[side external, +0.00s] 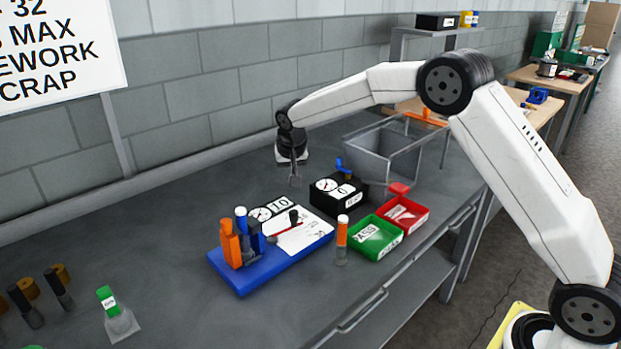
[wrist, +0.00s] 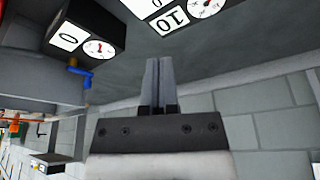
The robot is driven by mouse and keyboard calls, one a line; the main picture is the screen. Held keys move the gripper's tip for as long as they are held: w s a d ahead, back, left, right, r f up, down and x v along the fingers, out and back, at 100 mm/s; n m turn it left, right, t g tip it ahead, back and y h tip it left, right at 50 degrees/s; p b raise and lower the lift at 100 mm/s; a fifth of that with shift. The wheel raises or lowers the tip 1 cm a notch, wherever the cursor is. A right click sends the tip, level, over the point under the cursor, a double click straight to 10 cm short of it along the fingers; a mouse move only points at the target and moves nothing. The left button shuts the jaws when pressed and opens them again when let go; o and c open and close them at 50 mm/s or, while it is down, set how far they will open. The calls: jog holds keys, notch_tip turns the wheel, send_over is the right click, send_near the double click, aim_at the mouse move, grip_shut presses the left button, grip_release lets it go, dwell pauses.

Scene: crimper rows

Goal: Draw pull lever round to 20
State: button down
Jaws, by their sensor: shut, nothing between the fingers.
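A blue base (side external: 268,271) on the bench carries a white panel, a red pointer or arm (side external: 285,227) and an upright lever with a black knob (side external: 293,216). A dial with a display reading 10 (side external: 279,204) stands at its back; that display is also in the wrist view (wrist: 169,19). I cannot tell for sure which part is the pull lever. A black box (side external: 351,203) to the right has a dial and a display reading 0 (wrist: 68,37). A blue handle (wrist: 80,71) shows beside it.
An orange and blue clamp (side external: 231,243) stands on the base's left end. Green (side external: 377,256) and red (side external: 419,229) bins and an orange-topped post (side external: 342,231) are in front. A grey open bin (side external: 358,146) with a frame stands behind right.

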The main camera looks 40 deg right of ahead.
jog(key=x, duration=0.9)
jog(key=shift+f, duration=0.25)
jog(key=shift+s+a+r, duration=0.15)
jog(key=shift+s+a, duration=0.1)
jog(key=shift+s, duration=0.15)
jog(key=shift+s+a, duration=0.3)
jog(key=shift+s, duration=0.35)
jog(key=shift+s+a, duration=0.35)
jog(key=shift+s, duration=0.3)
jog(key=shift+s, duration=0.1)
jog(key=shift+s+a, duration=0.25)
jog(key=shift+s, duration=0.2)
jog(key=shift+w+d, duration=0.1)
jog(key=shift+d, duration=0.05)
